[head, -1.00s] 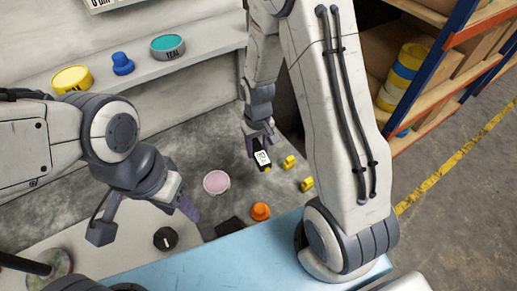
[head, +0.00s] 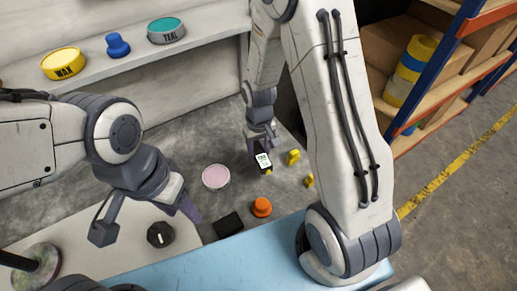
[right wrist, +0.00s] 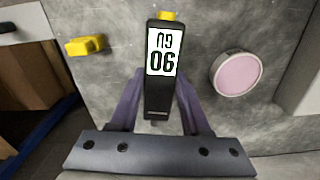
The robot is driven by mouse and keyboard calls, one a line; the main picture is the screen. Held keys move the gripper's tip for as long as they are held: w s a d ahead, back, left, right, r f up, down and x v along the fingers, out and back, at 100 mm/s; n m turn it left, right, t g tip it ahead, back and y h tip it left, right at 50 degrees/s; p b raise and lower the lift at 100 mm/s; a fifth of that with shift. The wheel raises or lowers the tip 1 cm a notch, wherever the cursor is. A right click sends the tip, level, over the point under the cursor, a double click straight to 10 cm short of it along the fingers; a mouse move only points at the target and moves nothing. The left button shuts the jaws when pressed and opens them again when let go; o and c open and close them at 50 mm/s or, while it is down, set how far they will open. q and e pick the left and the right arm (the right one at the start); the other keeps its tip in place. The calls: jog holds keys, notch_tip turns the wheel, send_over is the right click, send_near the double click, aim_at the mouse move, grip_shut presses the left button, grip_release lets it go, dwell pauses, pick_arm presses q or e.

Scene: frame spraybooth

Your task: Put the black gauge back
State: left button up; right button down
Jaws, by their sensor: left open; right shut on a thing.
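The black gauge (head: 264,168) has a white display with dark digits and a yellow tip. My right gripper (head: 262,143) is shut on it above the grey worktop. In the right wrist view the gauge (right wrist: 158,97) stands between the two fingers, display facing the camera and its yellow end away from the palm. I cannot tell whether its tip touches the worktop. A flat black block (head: 228,224) lies at the front of the worktop. My left gripper (head: 186,203) is open and empty at the left, near a black knob (head: 160,234).
A pink disc (head: 215,176) lies left of the gauge, an orange knob (head: 261,207) in front, and yellow pieces (head: 293,157) to its right. A back shelf (head: 120,75) carries yellow, blue and teal items. A light blue surface (head: 200,262) borders the front.

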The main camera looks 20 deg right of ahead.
jog(key=shift+f+b, duration=1.7)
jog(key=shift+f, duration=1.25)
jog(key=shift+f+b, duration=0.4)
jog(key=shift+f, duration=0.25)
jog(key=shift+c, duration=1.4)
grip_release()
jog(key=shift+r, duration=0.1)
